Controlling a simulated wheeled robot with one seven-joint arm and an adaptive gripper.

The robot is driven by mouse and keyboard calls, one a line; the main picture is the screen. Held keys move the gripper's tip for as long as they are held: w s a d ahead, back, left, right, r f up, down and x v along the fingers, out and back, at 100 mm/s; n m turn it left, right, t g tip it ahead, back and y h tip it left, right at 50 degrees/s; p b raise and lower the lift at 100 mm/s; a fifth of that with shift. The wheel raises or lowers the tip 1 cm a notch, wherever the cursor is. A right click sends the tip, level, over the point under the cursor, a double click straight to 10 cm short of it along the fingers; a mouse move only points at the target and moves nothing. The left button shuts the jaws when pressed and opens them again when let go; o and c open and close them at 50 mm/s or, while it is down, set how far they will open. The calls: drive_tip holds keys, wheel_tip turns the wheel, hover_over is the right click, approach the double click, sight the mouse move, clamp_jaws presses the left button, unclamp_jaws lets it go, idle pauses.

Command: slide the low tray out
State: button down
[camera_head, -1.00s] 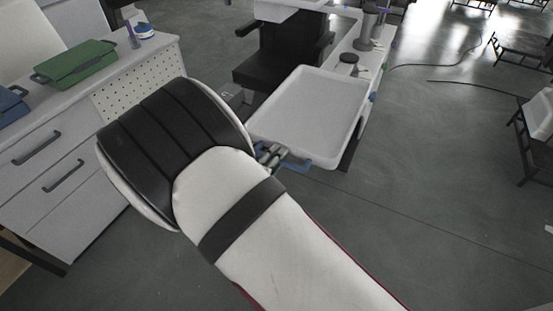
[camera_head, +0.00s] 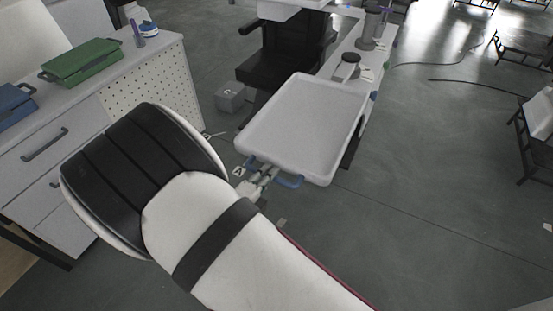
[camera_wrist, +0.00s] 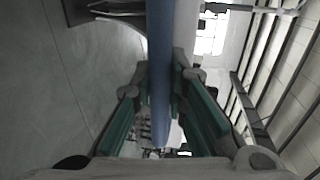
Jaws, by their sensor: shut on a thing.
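The low tray (camera_head: 302,126) is a white, shallow, empty tray in the head view, sticking out from the lift column unit. My gripper (camera_head: 262,177) is at that handle, below the tray's near left edge. In the wrist view the blue handle (camera_wrist: 160,70) passes between the green-sided fingers of my gripper (camera_wrist: 158,100), which are shut on it. My arm hides part of the floor in front of the tray.
Another white tray (camera_head: 292,8) is higher up at the top edge. A black chair (camera_head: 285,62) stands behind the tray, with a grey box (camera_head: 230,98) on the floor. A drawer cabinet (camera_head: 60,150) with a green case (camera_head: 82,61) is at left.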

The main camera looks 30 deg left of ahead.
drive_tip(key=f+p+v, duration=0.1)
drive_tip(key=v, duration=0.6)
drive_tip(key=shift+s+f, duration=0.25)
drive_tip(key=shift+f, duration=0.05)
drive_tip(key=c, duration=1.6)
unclamp_jaws()
drive_tip(key=shift+w, duration=0.1)
drive_tip(key=shift+o, duration=0.2)
